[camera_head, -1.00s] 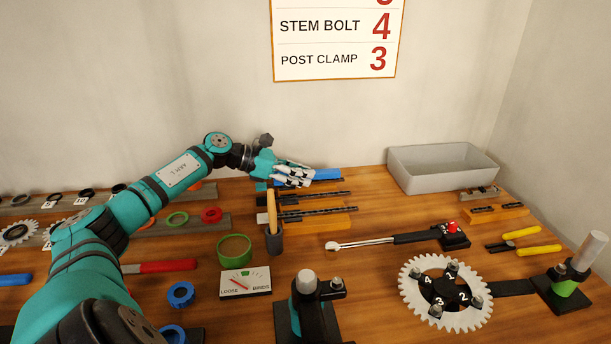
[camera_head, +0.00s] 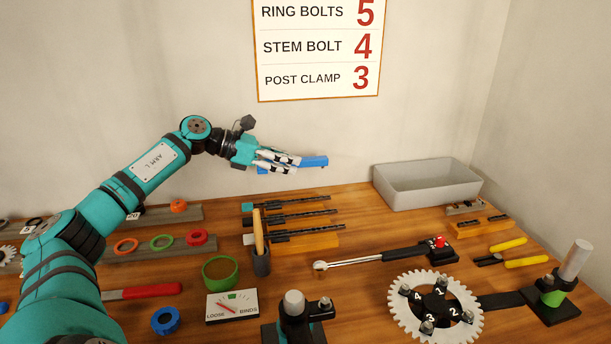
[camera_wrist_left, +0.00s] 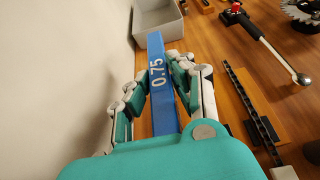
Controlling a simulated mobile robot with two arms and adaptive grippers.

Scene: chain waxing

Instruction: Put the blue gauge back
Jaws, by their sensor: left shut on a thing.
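The blue gauge (camera_head: 314,161) is a flat blue bar held in my left gripper (camera_head: 292,162), clear of the table at the back, before the wall. In the left wrist view the gauge (camera_wrist_left: 156,65) is marked 0.75 and lies between the fingers of my left gripper (camera_wrist_left: 161,82), which are shut on it. Its far end sticks out past the fingertips. Below it on the table, dark chain-like strips (camera_head: 293,216) lie across orange blocks (camera_head: 318,242). My right gripper is not in view.
A grey bin (camera_head: 428,187) stands at the back right.

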